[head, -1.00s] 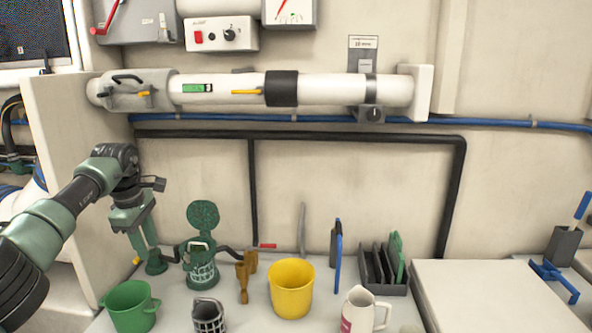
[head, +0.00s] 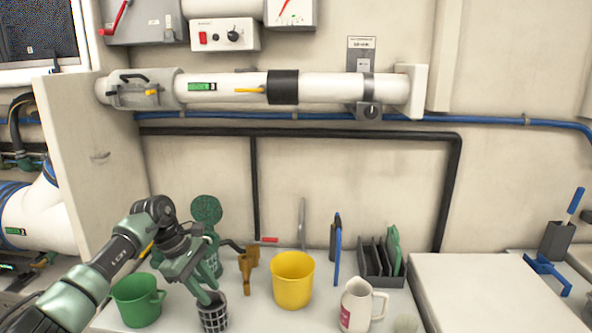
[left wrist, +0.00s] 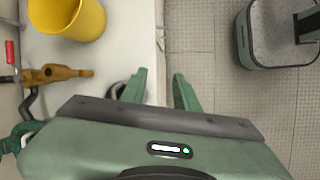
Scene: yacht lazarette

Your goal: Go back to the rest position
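My left gripper (head: 208,292) is over the front left of the counter in the head view, just above or in front of a dark mesh cup (head: 214,318). In the left wrist view its two green fingers (left wrist: 159,84) stand apart with nothing between them, so it is open and empty. My arm partly hides a green strainer-like stand (head: 206,210) behind it. I cannot tell whether a finger touches the mesh cup. My right gripper shows in neither view.
A green pot (head: 135,303) stands left of the gripper, a yellow bucket (head: 292,282) to the right, with a brown tool (head: 247,268) between. A white mug (head: 357,308) and a dark rack (head: 370,262) stand farther right. A partition (head: 95,155) rises at the left.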

